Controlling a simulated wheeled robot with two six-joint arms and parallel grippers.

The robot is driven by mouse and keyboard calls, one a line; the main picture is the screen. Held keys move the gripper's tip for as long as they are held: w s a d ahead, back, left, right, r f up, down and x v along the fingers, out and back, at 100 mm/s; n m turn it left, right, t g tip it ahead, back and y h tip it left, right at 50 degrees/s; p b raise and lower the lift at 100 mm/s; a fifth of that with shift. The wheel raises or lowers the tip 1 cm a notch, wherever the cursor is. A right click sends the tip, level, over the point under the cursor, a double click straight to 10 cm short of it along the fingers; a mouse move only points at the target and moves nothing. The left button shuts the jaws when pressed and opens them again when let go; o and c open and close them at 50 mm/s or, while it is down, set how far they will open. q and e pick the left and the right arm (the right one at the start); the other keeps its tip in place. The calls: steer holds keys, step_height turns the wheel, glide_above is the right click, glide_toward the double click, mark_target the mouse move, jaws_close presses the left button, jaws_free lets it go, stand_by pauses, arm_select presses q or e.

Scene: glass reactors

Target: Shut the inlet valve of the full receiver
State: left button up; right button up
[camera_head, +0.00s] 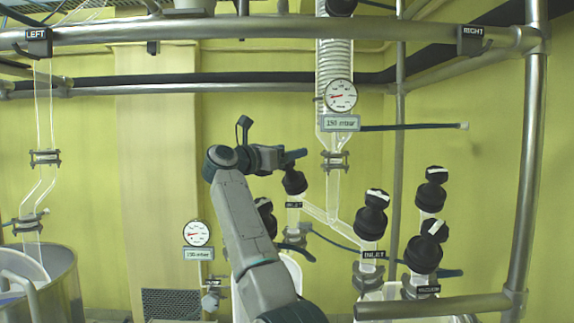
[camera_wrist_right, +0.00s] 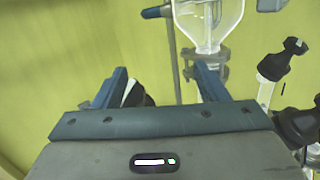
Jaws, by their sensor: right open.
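My right gripper (camera_head: 290,157) is open and empty, up in front of the glass pipework; its two fingers also show in the right wrist view (camera_wrist_right: 160,84). A black knob (camera_head: 294,182) is just below the fingertips in the head view. In the wrist view a black knob with a white bar (camera_wrist_right: 136,95) shows partly behind the left finger, not gripped. A black valve knob with a white bar (camera_head: 372,215) stands above an INLET label (camera_head: 374,254) on the right. Another black knob (camera_head: 265,215) is partly behind my arm. The receivers are mostly hidden; their fill cannot be told.
More black knobs (camera_head: 431,190) (camera_head: 425,247) stand at the right, close to a steel post (camera_head: 528,150). A pressure gauge (camera_head: 340,96) hangs on the coil column. A glass bulb (camera_wrist_right: 212,22) is beyond the right finger. A steel rail (camera_head: 270,28) crosses above.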

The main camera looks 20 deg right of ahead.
steer(key=s+a+b, duration=0.2)
steer(key=s+b, duration=0.1)
steer(key=s, duration=0.5)
steer(key=shift+s+a+r+b, duration=0.2)
steer(key=shift+r+b, duration=0.1)
steer(key=shift+r, duration=0.1)
